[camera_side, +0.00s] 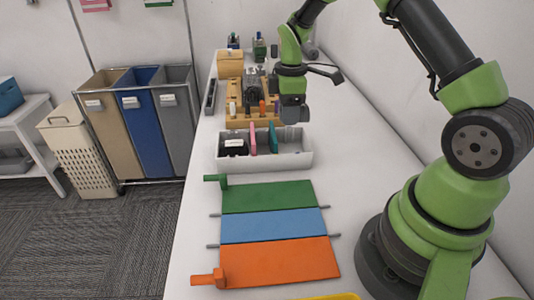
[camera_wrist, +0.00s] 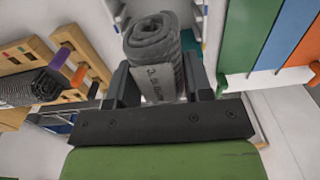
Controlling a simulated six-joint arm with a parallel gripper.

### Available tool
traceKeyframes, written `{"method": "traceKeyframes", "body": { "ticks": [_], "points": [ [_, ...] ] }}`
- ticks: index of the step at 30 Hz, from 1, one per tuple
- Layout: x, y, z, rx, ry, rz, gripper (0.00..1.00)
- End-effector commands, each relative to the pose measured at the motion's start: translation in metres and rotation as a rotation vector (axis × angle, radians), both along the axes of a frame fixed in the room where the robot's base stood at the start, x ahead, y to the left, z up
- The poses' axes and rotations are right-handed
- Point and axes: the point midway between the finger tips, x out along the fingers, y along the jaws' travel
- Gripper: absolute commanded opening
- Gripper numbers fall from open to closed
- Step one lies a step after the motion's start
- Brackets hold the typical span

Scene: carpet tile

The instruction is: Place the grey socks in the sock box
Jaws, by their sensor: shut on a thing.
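The grey socks (camera_wrist: 153,45) are a rolled bundle with a paler printed band, held between the two fingers of my gripper (camera_wrist: 160,80) in the wrist view. In the side view my gripper (camera_side: 293,112) is above the back right part of the sock box, and the socks show only as a small grey shape at its end. The sock box (camera_side: 290,160) is a pale grey open tray with pink and teal upright dividers. A black bundle (camera_side: 234,150) with a white label lies in its left compartment. The box is mostly hidden behind the socks in the wrist view.
A wooden rack (camera_side: 238,120) with several small items stands behind the box. A folding board with green (camera_side: 268,196), blue and orange panels lies in front. A dark roll (camera_wrist: 35,85) shows at the left of the wrist view. Hampers (camera_side: 150,125) stand on the floor left.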

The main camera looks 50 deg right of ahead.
Motion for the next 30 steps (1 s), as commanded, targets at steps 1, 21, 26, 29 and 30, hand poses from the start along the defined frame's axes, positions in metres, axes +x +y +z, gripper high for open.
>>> {"method": "traceKeyframes", "body": {
  "ticks": [1, 21, 26, 29, 30],
  "points": [
    [-0.001, 0.002, -0.007, 0.001, 0.006, 0.018, 0.19],
    [-0.001, 0.001, -0.097, 0.000, 0.001, 0.022, 0.19],
    [0.000, 0.001, -0.097, 0.000, 0.000, 0.021, 0.19],
    [0.000, 0.001, -0.098, -0.001, 0.001, 0.021, 0.19],
    [-0.001, 0.001, -0.099, 0.000, 0.001, 0.021, 0.19]
  ]
}}
